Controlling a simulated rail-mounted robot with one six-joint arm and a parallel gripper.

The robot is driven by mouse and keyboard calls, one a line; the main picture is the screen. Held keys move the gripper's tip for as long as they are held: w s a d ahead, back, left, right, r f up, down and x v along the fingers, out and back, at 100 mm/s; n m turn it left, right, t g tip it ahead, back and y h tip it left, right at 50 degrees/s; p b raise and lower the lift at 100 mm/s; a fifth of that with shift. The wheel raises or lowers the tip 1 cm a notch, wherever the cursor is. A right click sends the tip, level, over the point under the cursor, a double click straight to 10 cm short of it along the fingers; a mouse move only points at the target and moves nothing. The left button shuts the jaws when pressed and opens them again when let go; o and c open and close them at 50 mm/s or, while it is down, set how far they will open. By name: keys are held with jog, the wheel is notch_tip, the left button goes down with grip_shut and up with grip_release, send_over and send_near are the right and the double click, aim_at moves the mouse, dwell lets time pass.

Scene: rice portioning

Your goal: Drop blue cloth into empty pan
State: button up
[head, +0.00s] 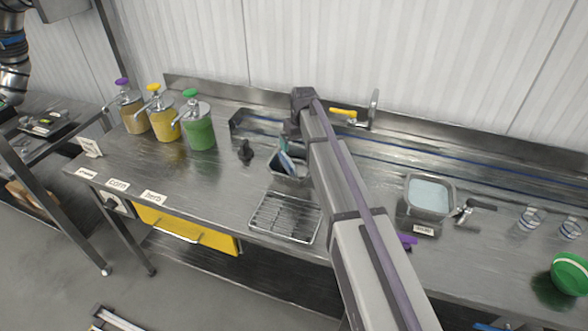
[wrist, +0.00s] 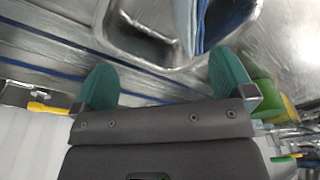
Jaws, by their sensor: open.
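A small steel pan (head: 292,181) stands on the counter near the middle of the head view. The blue and pale cloth (head: 286,160) sticks up at it, within its outline. In the wrist view, the pan (wrist: 128,42) is at the top, and the cloth (wrist: 188,22) crosses its opening near a wall. I cannot tell if the cloth touches the pan's bottom. My gripper (wrist: 166,82) is open, its green fingers spread with nothing between them, just beside the pan's rim. In the head view my arm hides most of it.
A wire rack (head: 285,217) lies in front of the pan. Pump jars, including a green one (head: 199,133), stand at the left. A tub of pale blue contents (head: 405,207) and a green bowl (head: 570,274) stand right. A yellow tap handle (head: 343,112) is behind my arm.

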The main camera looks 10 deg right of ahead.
notch_tip(320, 180, up, 11)
jog(key=s+p, duration=0.1)
jog(key=p, duration=0.9)
jog(key=shift+s+d+f+p, duration=0.15)
jog(key=shift+s+d+p, duration=0.05)
jog(key=shift+s+p, duration=0.1)
jog(key=s+f+m+b, duration=0.1)
jog(key=s+f+b, duration=0.2)
jog(key=s, duration=0.7)
jog(key=s+f+m+g+b, duration=0.1)
jog(key=s+f+b, duration=0.2)
jog(key=s, duration=0.7)
jog(key=s+f+m+b, duration=0.1)
jog(key=s+f+b, duration=0.2)
jog(key=s, duration=0.8)
jog(key=shift+a+f+g+b, duration=0.25)
jog(key=shift+f+g+b, duration=0.15)
jog(key=shift+f, duration=0.1)
